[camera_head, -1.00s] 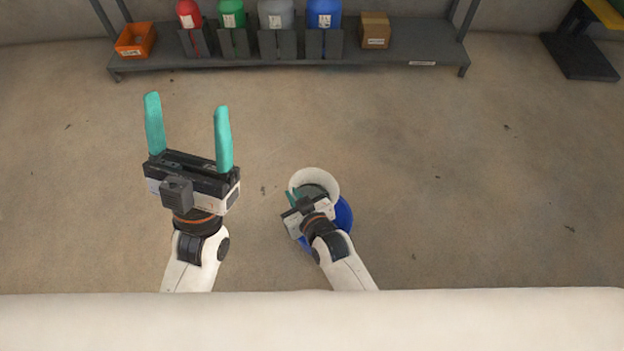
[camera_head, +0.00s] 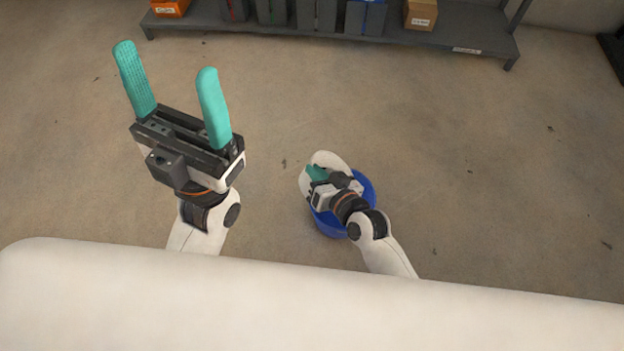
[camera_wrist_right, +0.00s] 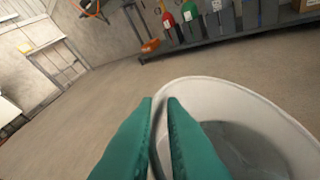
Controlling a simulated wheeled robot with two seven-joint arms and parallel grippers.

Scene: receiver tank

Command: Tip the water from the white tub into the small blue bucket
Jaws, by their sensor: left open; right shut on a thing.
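The white tub (camera_head: 330,160) is held by my right gripper (camera_head: 314,174) above the small blue bucket (camera_head: 332,226), and appears tilted. Its rim lies between the teal fingers of my right gripper (camera_wrist_right: 162,112) in the right wrist view. There the tub's white wall (camera_wrist_right: 205,95) and a greyish, clear patch inside it show, seemingly water. The gripper and wrist hide much of the tub and part of the bucket's opening in the head view. I cannot see whether water is flowing. My left gripper (camera_head: 172,78) is open and empty, off to the left.
A grey shelf (camera_head: 440,42) stands along the back with an orange bin (camera_head: 171,8), several dark containers and a cardboard box (camera_head: 420,14). A pale rounded edge (camera_head: 300,310) crosses the front. The floor between is clear.

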